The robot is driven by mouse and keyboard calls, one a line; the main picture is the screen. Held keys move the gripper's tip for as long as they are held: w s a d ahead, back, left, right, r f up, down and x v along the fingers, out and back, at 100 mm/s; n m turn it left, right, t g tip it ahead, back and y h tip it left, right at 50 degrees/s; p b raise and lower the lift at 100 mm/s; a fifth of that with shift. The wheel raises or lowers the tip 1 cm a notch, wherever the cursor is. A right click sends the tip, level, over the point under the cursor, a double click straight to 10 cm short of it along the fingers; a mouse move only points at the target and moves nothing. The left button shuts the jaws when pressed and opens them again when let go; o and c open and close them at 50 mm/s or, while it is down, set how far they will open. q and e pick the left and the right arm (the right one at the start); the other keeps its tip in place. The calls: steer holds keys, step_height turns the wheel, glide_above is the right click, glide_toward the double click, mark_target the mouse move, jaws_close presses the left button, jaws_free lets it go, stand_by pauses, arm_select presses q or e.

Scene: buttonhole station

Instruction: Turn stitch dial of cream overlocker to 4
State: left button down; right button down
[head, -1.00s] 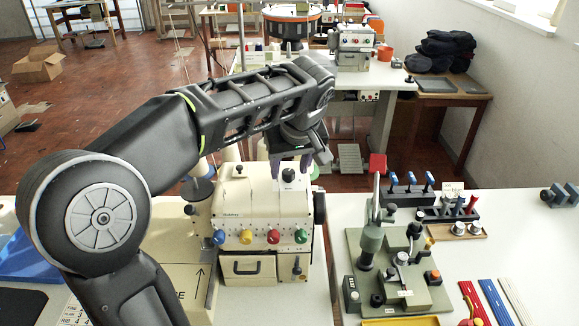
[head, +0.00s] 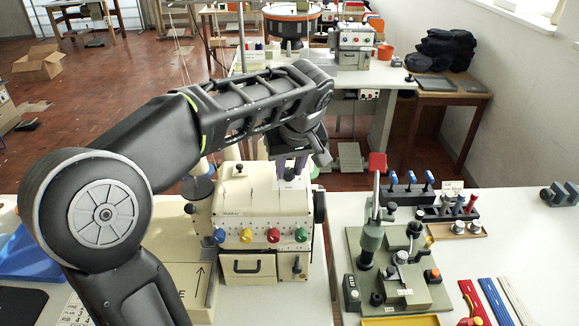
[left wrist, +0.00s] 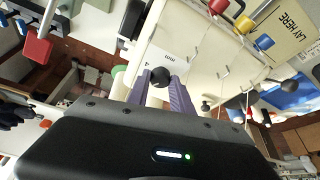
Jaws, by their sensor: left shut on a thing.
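The cream overlocker (head: 245,205) stands on the white table in front of me. Its black stitch dial (head: 289,175) is on the top right of the machine, largely hidden by my fingers in the head view. In the left wrist view the dial (left wrist: 160,76) shows as a dark round knob beside a white label with small figures. My left gripper (head: 290,168) reaches down from above and is shut on the dial, one purple finger on each side. The dial's setting cannot be read. My right gripper is not in view.
Coloured knobs (head: 273,236) line the overlocker's front. A green buttonhole machine (head: 400,285) with a red-topped lever stands to the right, with a rack of blue-handled tools (head: 410,190) behind it. Another machine (head: 352,50) stands on a back table.

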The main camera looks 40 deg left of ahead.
arm_select(q)
steer(key=shift+m, duration=0.4)
steer(key=shift+s+m+t+b, duration=0.1)
steer(key=shift+m+t+b, duration=0.2)
steer(key=shift+m+b, duration=0.25)
steer(key=shift+m+t+h+b, duration=0.3)
steer(key=shift+m+h, duration=0.3)
steer(key=shift+m, duration=0.65)
steer(key=m+h, duration=0.1)
steer(key=m, duration=0.2)
steer(key=shift+a, duration=0.2)
steer(key=shift+a+m+t+h, duration=0.15)
steer(key=shift+m+h, duration=0.3)
steer(key=shift+m, duration=0.7)
steer(key=shift+m+t+h, duration=0.15)
steer(key=shift+m+h, duration=0.3)
steer(key=shift+m, duration=0.7)
steer(key=c, duration=1.1)
jaws_free()
steer(key=shift+c, duration=0.2)
